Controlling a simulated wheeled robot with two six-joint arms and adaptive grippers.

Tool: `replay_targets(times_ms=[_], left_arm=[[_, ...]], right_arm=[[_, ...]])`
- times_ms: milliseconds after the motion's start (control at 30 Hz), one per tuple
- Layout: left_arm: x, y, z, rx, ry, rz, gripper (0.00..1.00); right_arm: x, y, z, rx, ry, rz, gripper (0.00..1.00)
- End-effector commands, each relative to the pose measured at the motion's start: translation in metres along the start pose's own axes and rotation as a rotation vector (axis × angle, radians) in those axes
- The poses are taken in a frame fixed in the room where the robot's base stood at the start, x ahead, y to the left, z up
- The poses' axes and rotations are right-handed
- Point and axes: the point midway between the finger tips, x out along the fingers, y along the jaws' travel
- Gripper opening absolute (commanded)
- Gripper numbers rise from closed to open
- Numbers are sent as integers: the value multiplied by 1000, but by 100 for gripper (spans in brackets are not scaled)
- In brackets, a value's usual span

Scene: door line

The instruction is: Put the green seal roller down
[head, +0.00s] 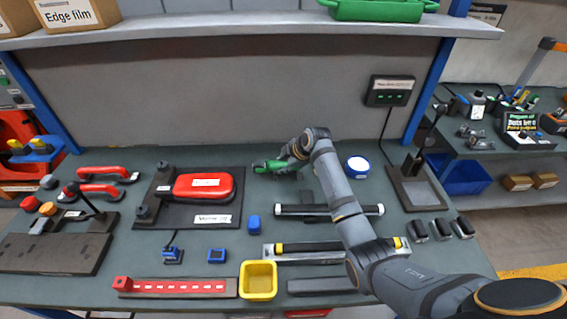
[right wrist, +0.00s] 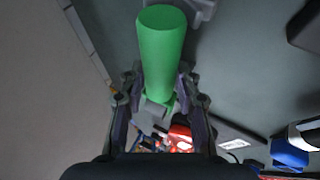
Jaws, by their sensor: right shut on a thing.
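The green seal roller (head: 268,166) is at the back middle of the bench, just right of the black fixture with the red door part. My right gripper (head: 289,161) is shut on it. In the right wrist view the roller's thick green body (right wrist: 161,48) sticks out past the fingers of my right gripper (right wrist: 160,105), with a grey part between them. The roller lies roughly level and low over the bench top. I cannot tell whether it touches the bench. My left gripper is not in view.
The black fixture (head: 160,210) with a red part (head: 203,186) stands left of the roller. A white-and-blue round tub (head: 357,167) is to the right. A yellow bin (head: 258,281) and long bars lie in front. A grey bracket-like thing (right wrist: 196,8) is beyond the roller's end.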

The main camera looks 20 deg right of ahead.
Motion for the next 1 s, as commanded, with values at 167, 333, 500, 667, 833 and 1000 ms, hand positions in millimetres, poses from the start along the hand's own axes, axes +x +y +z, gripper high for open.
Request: replay_targets(times_ms=[167, 333, 500, 667, 833, 1000], left_arm=[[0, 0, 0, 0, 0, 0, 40], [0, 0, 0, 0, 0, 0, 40], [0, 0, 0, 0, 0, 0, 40], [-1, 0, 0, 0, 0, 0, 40], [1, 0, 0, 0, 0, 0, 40], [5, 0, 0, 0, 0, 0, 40]], right_arm=[[1, -1, 0, 0, 0, 0, 36], [1, -1, 0, 0, 0, 0, 55], [1, -1, 0, 0, 0, 0, 55], [-4, 3, -2, 0, 1, 2, 55], [-34, 6, -2, -2, -2, 6, 55], [-79, 6, -2, -2, -3, 6, 55]])
